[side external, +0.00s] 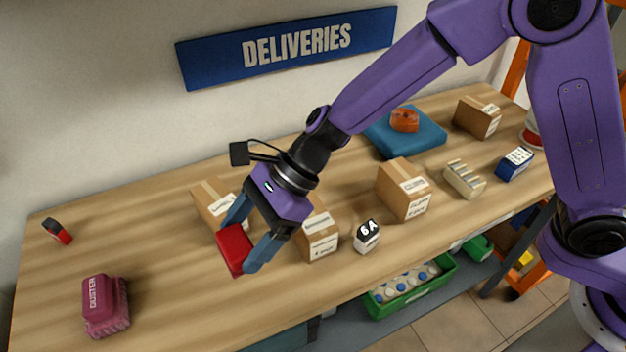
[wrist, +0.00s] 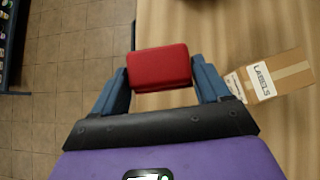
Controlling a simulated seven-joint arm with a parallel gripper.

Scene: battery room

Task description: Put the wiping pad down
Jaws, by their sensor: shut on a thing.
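My gripper (side external: 238,247) is shut on a red wiping pad (side external: 233,249), a small block with rounded edges. In the wrist view the pad (wrist: 160,67) sits between the two blue fingers, gripped at its left and right ends. It is held above the wooden table (side external: 170,290), towards the front edge; the exact height is hard to tell. In the wrist view the table's edge runs behind the pad's left part, with tiled floor beyond it.
Cardboard boxes stand close by: one behind the gripper (side external: 208,203), one to its right (side external: 320,238). A black-and-white block marked 6A (side external: 366,236) is farther right. A pink duster (side external: 105,305) lies front left, a small red-and-black item (side external: 57,231) back left. Table between them is clear.

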